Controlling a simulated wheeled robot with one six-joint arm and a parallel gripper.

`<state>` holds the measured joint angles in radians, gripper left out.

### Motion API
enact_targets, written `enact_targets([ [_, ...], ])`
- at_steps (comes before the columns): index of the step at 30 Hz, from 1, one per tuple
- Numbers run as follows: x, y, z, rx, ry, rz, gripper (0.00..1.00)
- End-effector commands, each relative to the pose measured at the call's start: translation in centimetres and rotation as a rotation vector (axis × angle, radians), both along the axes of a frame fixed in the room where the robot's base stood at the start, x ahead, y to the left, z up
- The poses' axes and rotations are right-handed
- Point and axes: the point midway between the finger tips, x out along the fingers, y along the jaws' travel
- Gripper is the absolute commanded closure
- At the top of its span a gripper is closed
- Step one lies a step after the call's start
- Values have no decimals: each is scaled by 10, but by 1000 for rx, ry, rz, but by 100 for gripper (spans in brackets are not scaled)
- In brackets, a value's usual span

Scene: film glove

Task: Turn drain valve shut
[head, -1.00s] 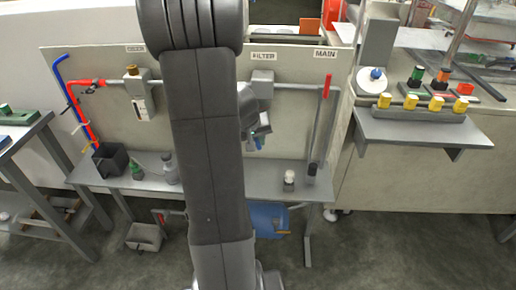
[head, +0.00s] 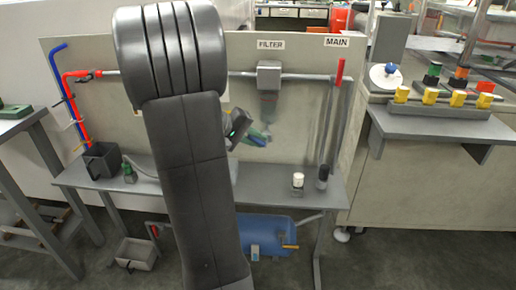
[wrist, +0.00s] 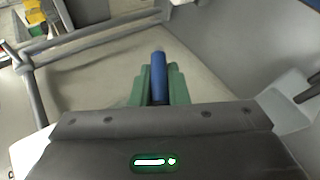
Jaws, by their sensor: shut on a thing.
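My gripper (head: 258,137) is just below the filter unit (head: 269,76) on the back panel, with my arm covering much of the middle of the head view. In the wrist view its green jaws (wrist: 160,88) are shut around a blue cylindrical handle (wrist: 159,70), which sticks out beyond the jaws. I cannot tell for sure whether this handle is the drain valve, or whether it is joined to the filter. A red handle (head: 154,231) shows low under the bench above a grey bucket (head: 137,253). An orange lever (head: 291,247) sits by the blue tank (head: 262,231).
The bench (head: 315,198) carries a black bin (head: 103,159), a small green bottle (head: 129,172) and a white-topped item (head: 298,183). A red-handled upright main pipe (head: 340,73) stands right of the filter. A shelf with yellow knobs (head: 457,98) is further right.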

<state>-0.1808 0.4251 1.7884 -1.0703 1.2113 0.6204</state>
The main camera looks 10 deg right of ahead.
Motion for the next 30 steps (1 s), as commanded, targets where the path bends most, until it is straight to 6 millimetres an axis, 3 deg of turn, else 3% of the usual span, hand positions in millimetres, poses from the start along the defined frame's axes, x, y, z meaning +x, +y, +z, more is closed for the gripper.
enact_targets([
  [1, 1, 2, -9, -45, 15, 1, 100],
  [15, 1, 4, -18, -418, 124, 1, 100],
  [30, 1, 4, -20, -571, 167, 1, 100],
])
